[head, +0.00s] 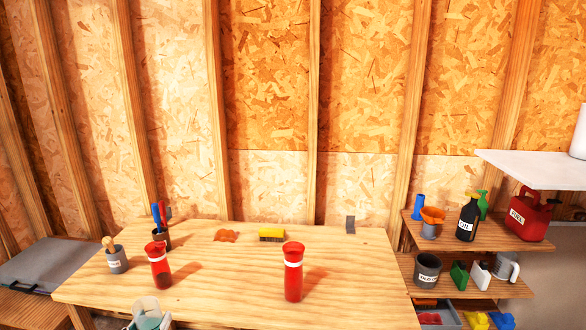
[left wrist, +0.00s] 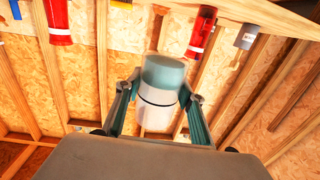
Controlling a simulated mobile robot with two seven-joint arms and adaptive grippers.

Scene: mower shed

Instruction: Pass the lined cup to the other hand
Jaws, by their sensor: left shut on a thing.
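The lined cup (left wrist: 158,105) is pale, teal at one end and white at the other, with a thin dark line around it. In the left wrist view my left gripper (left wrist: 160,92) is shut on it, one finger on each side. In the head view the cup (head: 146,303) and my left gripper (head: 149,315) show only partly at the bottom edge, near the bench's front edge. My right gripper is in neither view.
Two red bottles (head: 293,272) (head: 159,265) stand on the wooden bench (head: 225,290). Behind them are a yellow brush (head: 271,234), an orange rag (head: 226,236) and two grey holders (head: 117,261) (head: 162,240). Shelves (head: 470,287) with containers stand at the right. The bench's front middle is clear.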

